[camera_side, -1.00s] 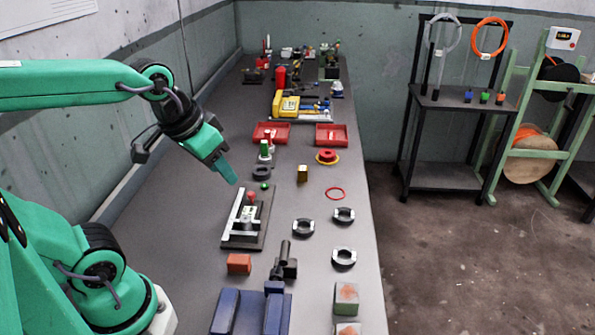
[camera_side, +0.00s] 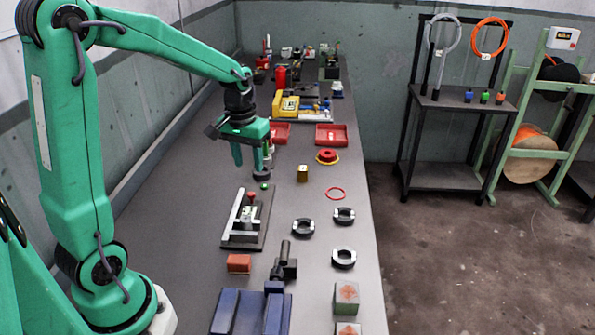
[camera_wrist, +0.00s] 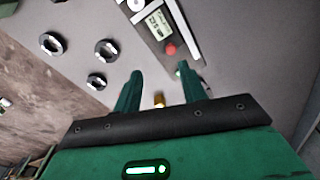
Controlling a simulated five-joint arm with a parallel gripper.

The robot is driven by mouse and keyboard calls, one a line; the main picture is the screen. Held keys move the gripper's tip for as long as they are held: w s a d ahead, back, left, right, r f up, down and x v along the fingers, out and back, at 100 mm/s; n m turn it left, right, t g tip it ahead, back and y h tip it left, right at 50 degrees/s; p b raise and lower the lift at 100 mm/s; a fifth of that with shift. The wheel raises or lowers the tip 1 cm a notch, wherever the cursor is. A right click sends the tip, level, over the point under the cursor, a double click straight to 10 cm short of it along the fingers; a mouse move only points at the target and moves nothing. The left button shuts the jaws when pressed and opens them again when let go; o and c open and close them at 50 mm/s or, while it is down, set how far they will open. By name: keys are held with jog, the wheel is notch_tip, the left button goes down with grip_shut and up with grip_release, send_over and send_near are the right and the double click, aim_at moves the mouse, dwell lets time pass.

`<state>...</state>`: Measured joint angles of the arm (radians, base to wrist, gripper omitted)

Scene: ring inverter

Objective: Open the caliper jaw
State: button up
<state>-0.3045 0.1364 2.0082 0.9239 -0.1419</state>
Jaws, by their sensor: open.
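The caliper (camera_side: 234,219) lies on a dark base plate (camera_side: 256,240) on the bench, with pale bars, a small display and a red knob (camera_side: 252,195). A small green button (camera_side: 264,186) sits just beyond its far end. In the wrist view the caliper's display (camera_wrist: 158,25) and red knob (camera_wrist: 170,48) show at the top, beyond my fingertips. My gripper (camera_side: 248,160) is open and empty, pointing down above the bench, beyond the caliper's far end. It also shows in the wrist view (camera_wrist: 159,74), fingers apart. How far the caliper jaw is open is too small to tell.
Black ring clamps (camera_side: 303,228) lie right of the caliper. An orange block (camera_side: 239,263) and blue blocks (camera_side: 225,312) stand nearer. A gold block (camera_side: 302,173), a thin red ring (camera_side: 335,193) and a red tray (camera_side: 331,134) lie to the right and beyond.

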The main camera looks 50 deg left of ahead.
aim_at(251, 193)
jog(key=shift+n+g, duration=0.4)
jog(key=a+f, duration=0.1)
jog(key=w+a+f, duration=0.1)
jog(key=a+f, duration=0.1)
jog(key=shift+w+f, duration=0.3)
jog(key=shift+f, duration=0.05)
jog(key=shift+f, duration=0.1)
jog(key=shift+d+f, duration=0.1)
jog(key=shift+f, duration=3.7)
grip_shut()
